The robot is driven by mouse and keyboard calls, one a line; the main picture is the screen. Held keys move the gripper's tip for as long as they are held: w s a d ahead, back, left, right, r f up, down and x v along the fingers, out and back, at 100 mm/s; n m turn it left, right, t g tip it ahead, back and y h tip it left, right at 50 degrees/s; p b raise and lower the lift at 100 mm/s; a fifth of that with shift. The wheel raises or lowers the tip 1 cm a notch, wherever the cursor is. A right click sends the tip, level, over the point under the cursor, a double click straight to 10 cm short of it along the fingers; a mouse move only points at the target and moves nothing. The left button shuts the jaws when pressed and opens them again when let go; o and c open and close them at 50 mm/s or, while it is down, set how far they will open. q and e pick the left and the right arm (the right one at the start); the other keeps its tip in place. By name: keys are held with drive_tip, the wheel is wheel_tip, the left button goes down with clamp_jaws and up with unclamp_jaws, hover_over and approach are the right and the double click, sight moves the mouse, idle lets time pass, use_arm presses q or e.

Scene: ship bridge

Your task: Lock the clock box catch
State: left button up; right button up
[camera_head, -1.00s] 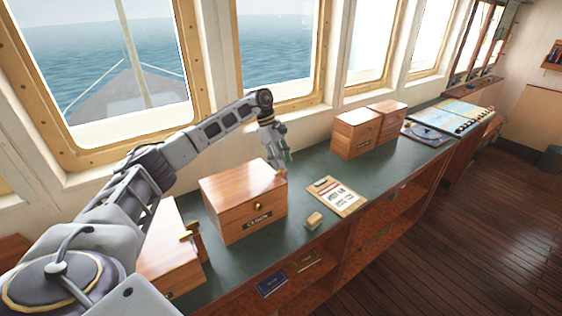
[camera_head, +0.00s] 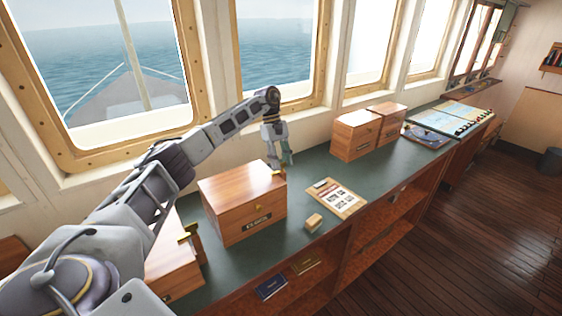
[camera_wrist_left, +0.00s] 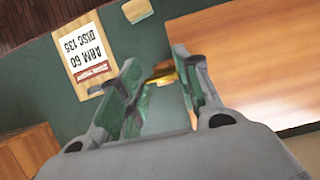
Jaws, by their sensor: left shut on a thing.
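The clock box (camera_head: 240,193) is a reddish wooden box with a dark front label, standing on the green counter under the window. A brass catch (camera_head: 279,173) shows at its right edge near the top. My left gripper (camera_head: 280,163) reaches down beside that right edge. In the left wrist view the brass catch (camera_wrist_left: 163,75) lies between the green-lined fingers of the left gripper (camera_wrist_left: 152,84), next to the box's wooden face (camera_wrist_left: 260,70). The gripper is shut on the catch; the fingers partly hide it. My right gripper is not in view.
A clipboard (camera_head: 336,198) and a small wooden block (camera_head: 313,222) lie on the counter (camera_head: 315,165) right of the box. Another wooden box (camera_head: 172,265) stands at the near left, partly behind my arm. Two more boxes (camera_head: 357,138) stand farther along, before charts (camera_head: 460,118).

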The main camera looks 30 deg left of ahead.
use_arm(q)
drive_tip(key=shift+r, duration=0.1)
drive_tip(key=o, duration=1)
drive_tip(key=shift+v, duration=5.95)
